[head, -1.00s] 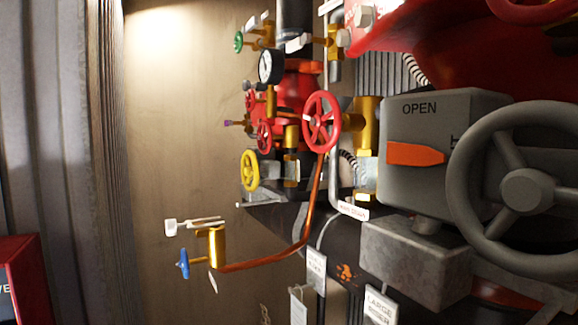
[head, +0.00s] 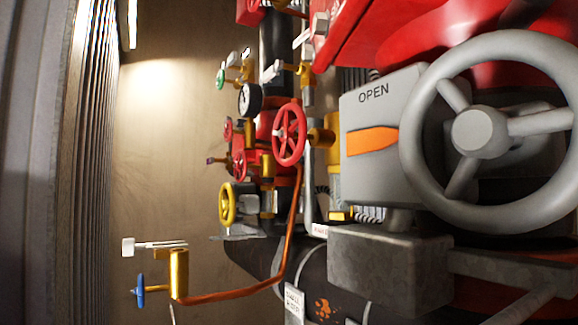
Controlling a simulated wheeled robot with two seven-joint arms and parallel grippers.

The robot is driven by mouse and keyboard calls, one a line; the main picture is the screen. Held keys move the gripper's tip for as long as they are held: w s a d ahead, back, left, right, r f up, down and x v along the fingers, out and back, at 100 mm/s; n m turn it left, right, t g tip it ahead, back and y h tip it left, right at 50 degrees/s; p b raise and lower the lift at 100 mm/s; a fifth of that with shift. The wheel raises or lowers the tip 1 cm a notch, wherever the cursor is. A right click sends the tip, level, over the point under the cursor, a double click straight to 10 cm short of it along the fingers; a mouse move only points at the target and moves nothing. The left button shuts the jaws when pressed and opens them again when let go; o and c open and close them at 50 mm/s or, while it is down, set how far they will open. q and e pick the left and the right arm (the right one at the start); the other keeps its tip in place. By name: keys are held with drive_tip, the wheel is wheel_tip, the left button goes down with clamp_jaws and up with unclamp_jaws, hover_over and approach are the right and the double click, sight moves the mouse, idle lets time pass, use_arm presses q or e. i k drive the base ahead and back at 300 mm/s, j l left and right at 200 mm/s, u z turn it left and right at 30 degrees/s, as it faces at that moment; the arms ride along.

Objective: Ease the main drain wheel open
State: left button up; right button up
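Several handwheels are in the head view, and no label that I can read marks one as the main drain. A red spoked wheel (head: 290,135) stands out at the middle, in front of the brass and red pipework. A large grey wheel (head: 479,133) is at the right on a grey gearbox (head: 366,182) marked OPEN, with an orange pointer (head: 372,142). A yellow wheel (head: 228,204) sits lower left of the red wheel. A small blue wheel (head: 139,291) is on a brass valve at the lower left. Neither gripper is in view.
A gauge (head: 249,99), a green wheel (head: 220,79) and smaller red wheels crowd the riser. A copper pipe (head: 245,292) curves from below the red wheel to the brass valve. A ribbed wall (head: 85,160) stands at the left. Open space lies before the tan wall (head: 170,150).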

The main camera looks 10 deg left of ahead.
sight(287, 135)
drive_tip(key=k+j+z, duration=0.3)
drive_tip(key=j, duration=0.15)
drive_tip(key=k+j+z, duration=0.3)
drive_tip(key=k+j, duration=0.05)
